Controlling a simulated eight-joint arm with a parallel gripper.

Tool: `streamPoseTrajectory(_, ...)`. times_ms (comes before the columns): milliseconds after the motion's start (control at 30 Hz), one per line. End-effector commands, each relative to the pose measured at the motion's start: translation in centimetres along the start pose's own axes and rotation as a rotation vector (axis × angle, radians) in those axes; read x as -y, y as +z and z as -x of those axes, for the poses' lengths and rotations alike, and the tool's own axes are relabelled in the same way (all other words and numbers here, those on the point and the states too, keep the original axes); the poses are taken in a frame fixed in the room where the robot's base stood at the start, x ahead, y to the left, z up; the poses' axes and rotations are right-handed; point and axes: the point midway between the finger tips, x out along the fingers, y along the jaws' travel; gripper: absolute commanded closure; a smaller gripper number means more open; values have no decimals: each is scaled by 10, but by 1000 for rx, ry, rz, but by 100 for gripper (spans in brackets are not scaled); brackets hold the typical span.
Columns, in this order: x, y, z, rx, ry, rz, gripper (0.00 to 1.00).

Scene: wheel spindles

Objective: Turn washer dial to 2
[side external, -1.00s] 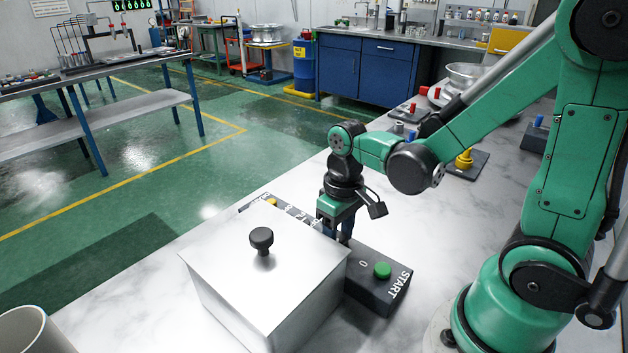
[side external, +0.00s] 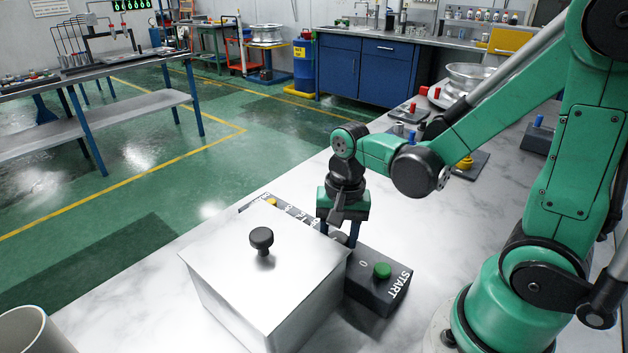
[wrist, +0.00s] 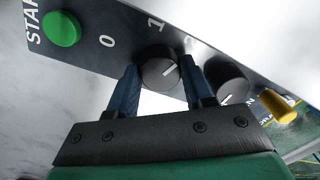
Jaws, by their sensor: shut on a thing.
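A black round dial (wrist: 157,72) with a white pointer line sits on the dark control panel (wrist: 85,22). In the wrist view, my gripper (wrist: 159,64) has a blue finger on each side of this dial and is shut on it. The pointer line slants to the upper right, past the printed 1 and toward a mark partly hidden near the right finger. A 0 and a 1 are legible on the panel.
A green START button (side external: 382,270) is at the panel's near end. A second black dial (wrist: 228,84) and a yellow switch (wrist: 279,105) are close to the right finger. The metal box (side external: 255,270) with a black knob stands against the panel.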

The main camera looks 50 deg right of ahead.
Motion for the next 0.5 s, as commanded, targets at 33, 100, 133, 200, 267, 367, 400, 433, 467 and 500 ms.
streamPoseTrajectory(33, 0, 0, 0, -1, 0, -27, 100)
streamPoseTrajectory(100, 0, 0, 0, -3, 0, -66, 100)
streamPoseTrajectory(133, 0, 0, 0, -4, 0, -82, 100)
streamPoseTrajectory(200, 0, 0, 0, -5, 0, -112, 100)
streamPoseTrajectory(267, 0, 0, 0, -6, 0, -133, 100)
streamPoseTrajectory(367, 0, 0, 0, -7, 0, -159, 100)
streamPoseTrajectory(400, 0, 0, 0, -7, 0, -166, 100)
streamPoseTrajectory(433, 0, 0, 0, -8, 0, -171, 100)
streamPoseTrajectory(467, 0, 0, 0, -8, 0, -174, 100)
streamPoseTrajectory(500, 0, 0, 0, -8, 0, -178, 100)
